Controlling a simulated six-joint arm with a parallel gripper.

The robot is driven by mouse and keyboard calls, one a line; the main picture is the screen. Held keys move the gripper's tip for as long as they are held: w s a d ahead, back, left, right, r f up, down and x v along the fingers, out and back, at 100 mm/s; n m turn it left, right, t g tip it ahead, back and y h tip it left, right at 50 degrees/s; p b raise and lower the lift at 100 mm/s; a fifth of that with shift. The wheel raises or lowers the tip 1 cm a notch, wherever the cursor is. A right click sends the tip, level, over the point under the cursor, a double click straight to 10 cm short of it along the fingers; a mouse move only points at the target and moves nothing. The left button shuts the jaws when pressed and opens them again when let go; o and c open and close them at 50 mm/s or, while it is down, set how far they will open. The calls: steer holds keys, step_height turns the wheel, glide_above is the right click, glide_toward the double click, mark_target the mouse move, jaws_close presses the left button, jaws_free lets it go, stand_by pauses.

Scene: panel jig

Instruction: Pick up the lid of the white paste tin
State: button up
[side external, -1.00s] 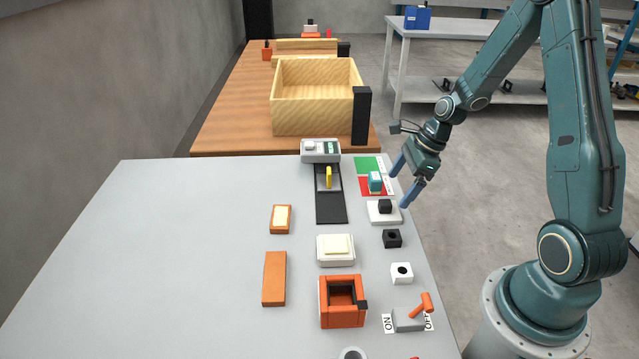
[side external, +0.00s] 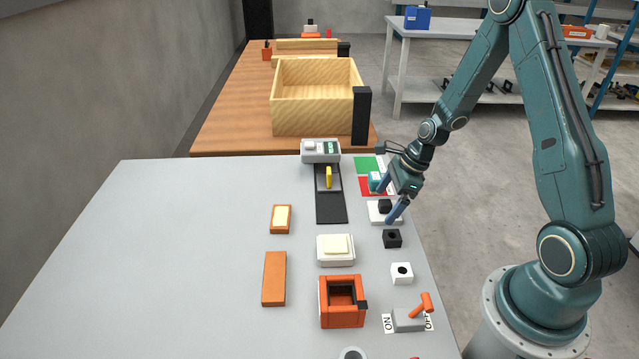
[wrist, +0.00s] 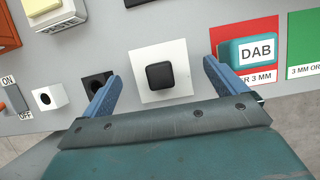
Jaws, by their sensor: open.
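A white square piece (side external: 374,217) with a black knob (side external: 385,207) sits near the table's right edge. Whether the fingertips are down at knob height cannot be told.
A teal DAB block (wrist: 248,51) on a red pad (wrist: 262,30) is close to the right finger. A black holed cube (wrist: 95,84) is close to the left finger. A white holed cube (side external: 401,273) and an orange lever switch (side external: 410,318) stand nearer the front. The table's left is clear.

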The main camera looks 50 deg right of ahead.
steer(key=shift+x, duration=0.75)
steer(key=shift+c, duration=0.5)
steer(key=c, duration=1)
